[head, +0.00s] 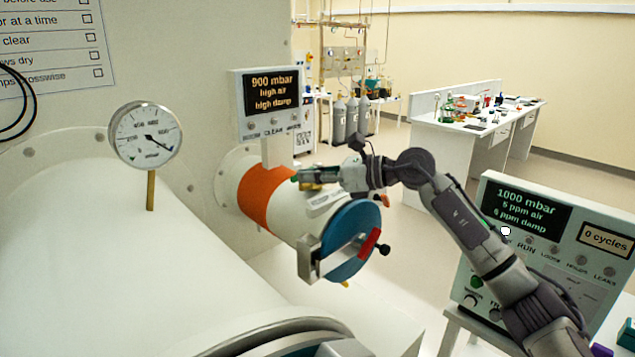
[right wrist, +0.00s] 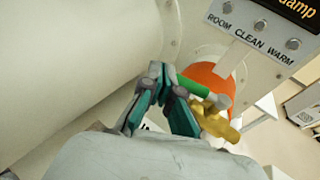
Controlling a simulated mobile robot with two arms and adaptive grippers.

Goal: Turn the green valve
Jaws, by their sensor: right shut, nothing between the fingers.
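The green valve has a green lever (right wrist: 192,86) and a brass body (right wrist: 214,120) in the right wrist view. Its brass body (head: 311,186) also shows in the head view, on top of the orange and white cylinder (head: 262,195). My right gripper (right wrist: 160,74) is shut and empty. Its fingertips are right beside the far end of the green lever, on its left; I cannot tell whether they touch it. In the head view my right gripper (head: 308,175) lies over the valve and hides most of it. My left gripper is not in view.
A blue round door (head: 346,225) with a red handle (head: 369,242) closes the cylinder's front end. A display (head: 268,100) reading 900 mbar stands behind it, and a gauge (head: 146,136) stands left. A control panel (head: 550,240) is at right. A lab bench (head: 460,135) is far back.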

